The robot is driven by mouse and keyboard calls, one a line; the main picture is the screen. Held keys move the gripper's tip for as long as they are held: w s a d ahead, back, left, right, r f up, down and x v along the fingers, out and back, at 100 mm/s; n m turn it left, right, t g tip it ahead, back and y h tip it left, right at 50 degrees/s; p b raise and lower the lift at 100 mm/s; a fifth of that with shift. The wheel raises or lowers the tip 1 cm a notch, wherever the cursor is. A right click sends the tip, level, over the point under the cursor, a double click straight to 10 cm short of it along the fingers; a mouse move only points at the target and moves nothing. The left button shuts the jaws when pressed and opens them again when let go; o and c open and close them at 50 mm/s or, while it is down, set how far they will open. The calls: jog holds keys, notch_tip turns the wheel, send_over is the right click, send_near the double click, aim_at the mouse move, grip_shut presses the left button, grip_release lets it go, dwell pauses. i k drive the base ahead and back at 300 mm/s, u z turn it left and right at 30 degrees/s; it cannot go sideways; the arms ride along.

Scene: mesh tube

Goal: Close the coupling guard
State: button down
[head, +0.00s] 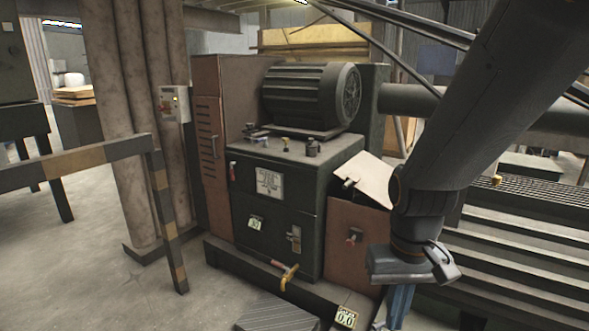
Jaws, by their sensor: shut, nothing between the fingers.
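What looks like the coupling guard is a pale flat lid (364,180) in the head view, tilted up above a brown box (346,236). A dark gap shows between the lid and the box, so it stands open. My gripper (398,308) points down at the bottom edge, right of and below the box, apart from the lid. Its bluish fingers are shut and empty, and their tips are partly cut off. My arm hides the lid's right side.
A dark green cabinet (262,208) with a motor (312,95) on top stands left of the box. A yellow-handled valve (288,275) juts out low in front. A striped barrier (100,157) stands at left. Ribbed dark machinery (530,235) fills the right.

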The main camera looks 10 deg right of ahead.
aim_at(369, 175)
jog(key=u, duration=0.65)
jog(key=i, duration=1)
jog(key=z, duration=0.7)
jog(key=i, duration=0.5)
jog(key=z, duration=0.65)
